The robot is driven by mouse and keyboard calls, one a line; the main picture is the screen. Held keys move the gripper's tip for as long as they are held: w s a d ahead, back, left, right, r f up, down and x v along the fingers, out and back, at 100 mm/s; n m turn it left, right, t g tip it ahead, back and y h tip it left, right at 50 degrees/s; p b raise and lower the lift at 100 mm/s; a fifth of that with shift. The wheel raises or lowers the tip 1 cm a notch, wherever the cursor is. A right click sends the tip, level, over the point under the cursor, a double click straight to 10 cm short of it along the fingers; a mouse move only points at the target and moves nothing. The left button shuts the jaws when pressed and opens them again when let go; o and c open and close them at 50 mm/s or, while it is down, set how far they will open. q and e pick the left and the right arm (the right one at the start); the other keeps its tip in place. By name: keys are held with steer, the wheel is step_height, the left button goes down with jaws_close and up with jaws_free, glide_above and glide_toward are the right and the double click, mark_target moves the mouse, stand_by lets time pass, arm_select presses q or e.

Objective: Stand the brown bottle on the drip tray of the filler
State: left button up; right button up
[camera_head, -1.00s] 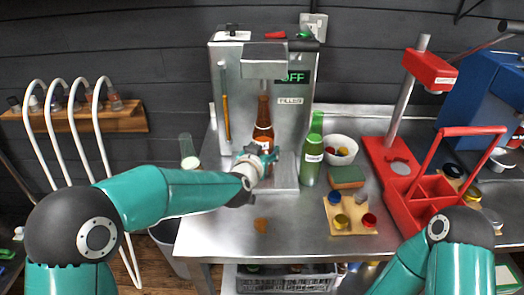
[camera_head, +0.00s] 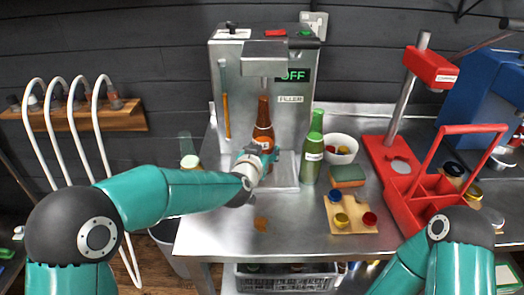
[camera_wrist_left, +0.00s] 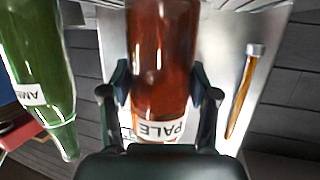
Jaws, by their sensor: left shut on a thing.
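The brown bottle (camera_head: 263,123) stands upright at the filler (camera_head: 228,95), below its nozzle head and over the drip tray (camera_head: 285,172). My left gripper (camera_head: 262,158) is shut around the bottle's lower body. In the left wrist view the brown bottle (camera_wrist_left: 163,60) sits between the two fingers of my left gripper (camera_wrist_left: 160,92), and its label reads "PALE". The gripper hides the bottle's base in the head view, so I cannot tell whether it touches the tray. Only part of my right arm shows at the lower right; its gripper is out of view.
A green bottle (camera_head: 312,148) stands close to the right of the tray. Behind it is a white bowl (camera_head: 341,150); a sponge (camera_head: 347,175) and a board with caps (camera_head: 350,213) lie further right. A red carrier (camera_head: 425,190) stands beside them.

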arm_select(q)
steer(key=shift+r, duration=0.15)
steer(key=o, duration=1)
steer(key=shift+f, duration=0.2)
